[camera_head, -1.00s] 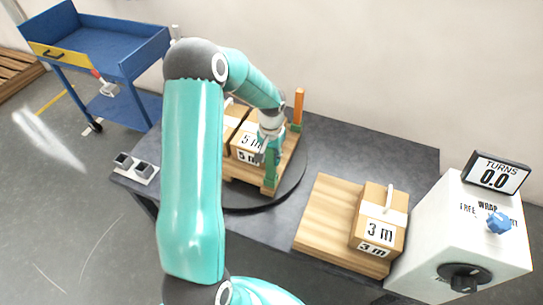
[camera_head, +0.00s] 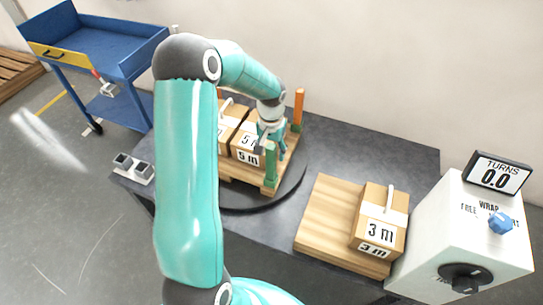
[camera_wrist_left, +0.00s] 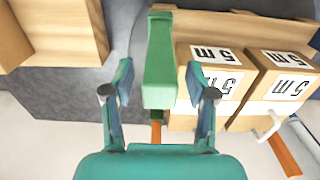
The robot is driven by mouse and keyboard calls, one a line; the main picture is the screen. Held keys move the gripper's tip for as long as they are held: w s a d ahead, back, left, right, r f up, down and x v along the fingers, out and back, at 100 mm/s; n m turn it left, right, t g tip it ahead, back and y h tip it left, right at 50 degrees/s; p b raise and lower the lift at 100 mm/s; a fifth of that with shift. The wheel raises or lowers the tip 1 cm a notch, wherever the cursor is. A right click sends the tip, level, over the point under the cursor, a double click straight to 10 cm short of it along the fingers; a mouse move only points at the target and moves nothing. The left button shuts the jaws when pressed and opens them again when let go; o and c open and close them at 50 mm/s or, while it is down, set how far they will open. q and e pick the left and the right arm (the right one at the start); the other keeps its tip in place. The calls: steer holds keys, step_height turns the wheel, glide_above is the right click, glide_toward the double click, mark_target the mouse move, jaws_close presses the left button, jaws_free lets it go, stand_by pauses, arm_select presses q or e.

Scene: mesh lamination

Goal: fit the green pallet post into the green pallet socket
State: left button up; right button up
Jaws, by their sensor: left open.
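The green pallet post (camera_head: 270,160) stands upright at the front corner of the wooden pallet, with the green pallet socket (camera_head: 269,187) at its foot. How deep the post sits in the socket is not clear. In the left wrist view the post (camera_wrist_left: 159,65) lies between the two fingers, with a gap on each side. My left gripper (camera_head: 270,132) is open, just behind and above the post's top in the head view. My right gripper is not in view.
The pallet carries boxes marked 5 m (camera_head: 245,145) and an orange post (camera_head: 298,108), on a dark round turntable (camera_head: 293,185). To the right are a board with a 3 m box (camera_head: 378,225) and a white control box (camera_head: 455,235) reading 0.0. A blue cart (camera_head: 95,45) stands at back left.

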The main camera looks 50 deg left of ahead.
arm_select(q)
step_height(320, 180, up, 8)
steer(key=shift+r, duration=0.2)
stand_by(0.4)
